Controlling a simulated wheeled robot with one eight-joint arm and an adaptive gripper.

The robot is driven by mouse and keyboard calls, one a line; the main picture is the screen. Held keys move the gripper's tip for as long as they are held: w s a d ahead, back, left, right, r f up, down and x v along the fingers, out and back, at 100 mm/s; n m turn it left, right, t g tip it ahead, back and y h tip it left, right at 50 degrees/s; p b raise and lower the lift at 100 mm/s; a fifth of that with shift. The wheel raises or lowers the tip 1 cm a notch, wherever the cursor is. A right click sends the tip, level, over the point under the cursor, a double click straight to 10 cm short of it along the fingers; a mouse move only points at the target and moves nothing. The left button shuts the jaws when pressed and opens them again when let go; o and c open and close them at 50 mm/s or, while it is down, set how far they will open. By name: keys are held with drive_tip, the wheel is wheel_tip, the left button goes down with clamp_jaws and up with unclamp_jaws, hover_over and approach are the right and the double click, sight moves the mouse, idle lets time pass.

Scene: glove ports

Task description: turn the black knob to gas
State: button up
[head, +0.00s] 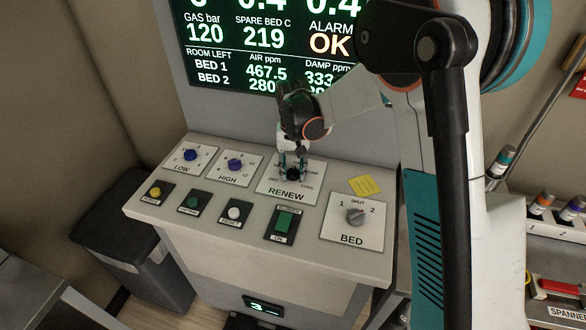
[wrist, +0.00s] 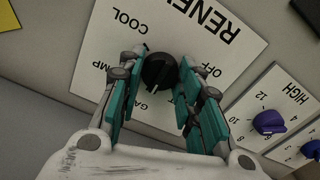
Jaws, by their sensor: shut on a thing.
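The black knob (head: 293,175) is on the white RENEW plate (head: 277,188) of the sloped console. In the wrist view the knob (wrist: 158,71) sits between the two teal-padded fingers of my gripper (wrist: 156,88), which is shut on it. My gripper (head: 291,160) comes down on the knob from above in the head view. A pale pointer line on the knob points toward the lower edge of the wrist view, near the partly hidden label starting "GA". OFF and COOL are readable; another label ending "MP" is partly covered by a finger.
Several push buttons and a green BLOWER switch (head: 284,221) line the front. A display (head: 262,50) stands behind.

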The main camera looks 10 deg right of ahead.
sight(293, 170)
idle(0.3)
drive_tip(key=o, duration=1.1)
wheel_tip(293, 170, up, 12)
idle(0.4)
